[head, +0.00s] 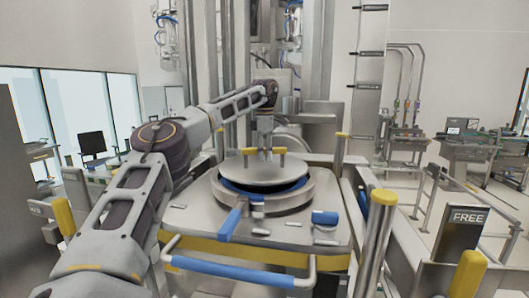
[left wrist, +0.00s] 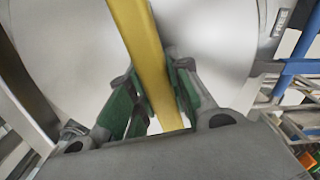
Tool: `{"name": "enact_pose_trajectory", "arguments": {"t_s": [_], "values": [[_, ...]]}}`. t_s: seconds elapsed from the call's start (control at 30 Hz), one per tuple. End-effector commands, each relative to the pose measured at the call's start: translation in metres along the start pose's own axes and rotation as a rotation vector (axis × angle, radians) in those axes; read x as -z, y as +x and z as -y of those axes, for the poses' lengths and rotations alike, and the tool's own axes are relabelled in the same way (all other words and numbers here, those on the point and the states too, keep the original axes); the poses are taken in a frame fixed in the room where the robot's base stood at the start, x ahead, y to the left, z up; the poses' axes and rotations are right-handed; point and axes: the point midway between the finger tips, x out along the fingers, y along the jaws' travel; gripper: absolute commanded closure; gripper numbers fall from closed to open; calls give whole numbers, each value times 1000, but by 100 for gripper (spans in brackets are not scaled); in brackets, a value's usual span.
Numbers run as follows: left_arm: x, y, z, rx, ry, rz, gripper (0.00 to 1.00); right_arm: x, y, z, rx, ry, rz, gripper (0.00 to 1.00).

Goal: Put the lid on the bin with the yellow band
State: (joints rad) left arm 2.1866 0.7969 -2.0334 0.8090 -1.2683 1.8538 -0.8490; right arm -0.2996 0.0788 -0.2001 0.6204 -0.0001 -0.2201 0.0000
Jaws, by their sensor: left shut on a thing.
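The round grey lid (head: 262,174) is over the mouth of the bin, in the middle of the head view. A dark gap and a blue ring (head: 292,187) show under its front and right edge, so it looks slightly raised. The bin has a yellow band (head: 225,251) around its front. My left gripper (head: 265,147) comes down from above onto the lid's yellow handle (head: 280,151). In the left wrist view, the green-padded fingers of my left gripper (left wrist: 160,92) are shut on the yellow handle (left wrist: 142,40), with the pale lid (left wrist: 200,30) behind. My right gripper is not in view.
A blue lever (head: 231,222) and a blue latch (head: 325,218) stand on the bin's top near the mouth. A blue push handle (head: 235,272) runs along the front. Yellow-capped posts (head: 378,230) and a "FREE" sign (head: 467,217) stand at the right.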

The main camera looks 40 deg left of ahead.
Motion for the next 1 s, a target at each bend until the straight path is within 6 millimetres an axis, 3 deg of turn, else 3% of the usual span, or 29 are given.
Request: {"name": "enact_pose_trajectory", "arguments": {"t_s": [1.0], "values": [[0, 34, 0, -3, 0, 5, 100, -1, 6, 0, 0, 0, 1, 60]]}}
